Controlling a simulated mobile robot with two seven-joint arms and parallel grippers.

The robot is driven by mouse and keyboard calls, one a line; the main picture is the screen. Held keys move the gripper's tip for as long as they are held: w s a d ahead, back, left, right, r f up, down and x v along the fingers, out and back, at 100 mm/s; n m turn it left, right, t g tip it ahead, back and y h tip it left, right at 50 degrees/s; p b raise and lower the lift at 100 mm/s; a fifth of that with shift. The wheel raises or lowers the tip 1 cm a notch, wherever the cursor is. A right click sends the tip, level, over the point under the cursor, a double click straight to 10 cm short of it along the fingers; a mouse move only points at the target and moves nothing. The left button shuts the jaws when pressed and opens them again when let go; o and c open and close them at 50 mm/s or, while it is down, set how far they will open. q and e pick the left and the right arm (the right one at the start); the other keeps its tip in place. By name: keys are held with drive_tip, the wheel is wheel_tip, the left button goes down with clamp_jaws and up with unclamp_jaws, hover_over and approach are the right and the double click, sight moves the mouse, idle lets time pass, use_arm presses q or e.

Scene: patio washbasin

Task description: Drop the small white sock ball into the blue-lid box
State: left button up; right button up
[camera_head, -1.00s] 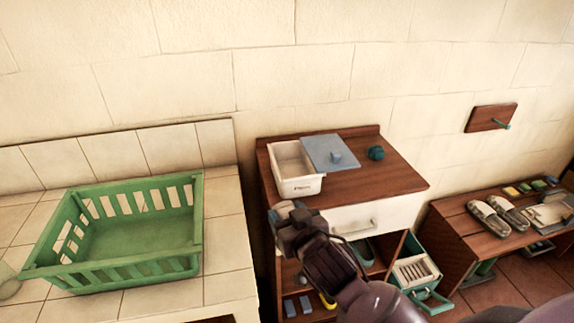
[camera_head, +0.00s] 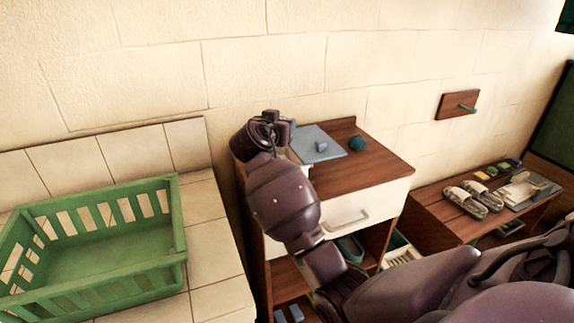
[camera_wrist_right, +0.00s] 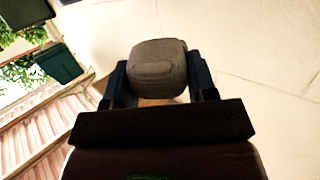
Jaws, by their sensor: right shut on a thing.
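My right gripper (camera_wrist_right: 160,82) is shut on the small sock ball (camera_wrist_right: 158,66), which looks grey in the shade of the right wrist view. In the head view my right gripper (camera_head: 270,122) is raised at the cabinet's left end, around where the box stands, and the ball cannot be made out. The white box is almost wholly hidden behind my right wrist. Its flat blue lid (camera_head: 316,146) with a knob lies just right of it on the cabinet top. My left gripper is not in view.
A dark teal ball (camera_head: 357,144) sits on the wooden cabinet top (camera_head: 365,168), right of the lid. A green basket (camera_head: 100,285) stands on the tiled counter at left. A low bench (camera_head: 450,207) with slippers is at right. The wall is close behind the cabinet.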

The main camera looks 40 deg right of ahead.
drive_tip(key=w+d+r+m+g+h+b, duration=0.25)
drive_tip(key=w+m+g+b, duration=0.35)
drive_tip(key=m+g, duration=0.55)
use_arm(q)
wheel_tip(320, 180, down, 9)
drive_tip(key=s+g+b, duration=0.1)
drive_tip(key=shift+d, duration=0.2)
use_arm(e)
wheel_tip(320, 180, down, 7)
drive_tip(key=s+n+g, duration=0.1)
drive_tip(key=n, duration=0.1)
drive_tip(key=shift+d, duration=0.2)
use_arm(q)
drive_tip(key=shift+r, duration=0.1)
use_arm(e)
drive_tip(key=shift+s+r, duration=0.15)
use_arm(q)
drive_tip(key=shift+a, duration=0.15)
use_arm(e)
drive_tip(key=o, duration=1)
use_arm(q)
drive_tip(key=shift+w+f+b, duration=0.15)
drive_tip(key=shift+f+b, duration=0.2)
drive_tip(key=shift+b, duration=0.4)
use_arm(e)
drive_tip(key=v, duration=1.1)
